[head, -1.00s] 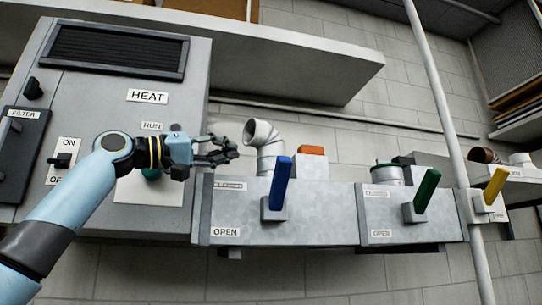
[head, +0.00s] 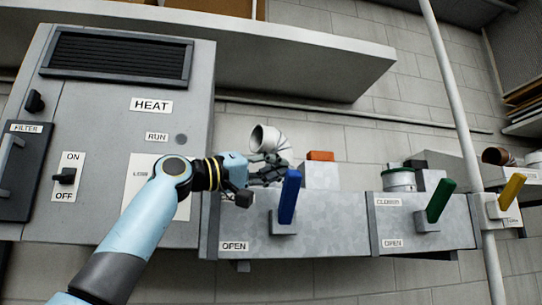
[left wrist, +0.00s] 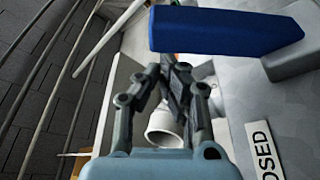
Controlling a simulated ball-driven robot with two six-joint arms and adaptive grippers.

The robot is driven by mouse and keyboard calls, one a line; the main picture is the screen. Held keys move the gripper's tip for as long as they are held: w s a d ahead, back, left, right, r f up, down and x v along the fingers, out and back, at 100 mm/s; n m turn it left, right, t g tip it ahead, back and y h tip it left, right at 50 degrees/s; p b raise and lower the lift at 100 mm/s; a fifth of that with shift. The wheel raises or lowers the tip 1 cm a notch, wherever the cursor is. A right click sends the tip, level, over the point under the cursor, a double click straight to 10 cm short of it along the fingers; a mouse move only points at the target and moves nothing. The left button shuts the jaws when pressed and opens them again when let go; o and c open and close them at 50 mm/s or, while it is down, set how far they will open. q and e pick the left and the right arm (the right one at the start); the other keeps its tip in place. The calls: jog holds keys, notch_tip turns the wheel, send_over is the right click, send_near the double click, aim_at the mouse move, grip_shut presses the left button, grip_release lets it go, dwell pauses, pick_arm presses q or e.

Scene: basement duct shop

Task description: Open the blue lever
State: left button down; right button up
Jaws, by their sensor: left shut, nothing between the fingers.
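The blue lever (head: 289,197) sticks up from a square mount on the front of the grey duct, tilted slightly right. An OPEN label (head: 235,246) sits below and left of it. My left gripper (head: 282,172) is shut and empty, just left of the lever's upper end and near the duct's top edge. In the left wrist view the blue lever (left wrist: 225,30) lies across the top, beyond the fingers (left wrist: 170,75), and a CLOSED label (left wrist: 264,150) shows partly at lower right. I cannot tell whether the fingers touch the lever. My right gripper is not in view.
A green lever (head: 440,201) and a yellow lever (head: 512,191) stand further right. A white elbow pipe (head: 264,137) and an orange block (head: 320,156) are behind the duct top. The grey heater cabinet (head: 115,110) is at left, and a pale vertical pipe (head: 455,100) at right.

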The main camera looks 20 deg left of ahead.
aim_at(284, 188)
pick_arm(q)
jog(key=shift+d+f, duration=0.15)
jog(key=shift+d, duration=0.05)
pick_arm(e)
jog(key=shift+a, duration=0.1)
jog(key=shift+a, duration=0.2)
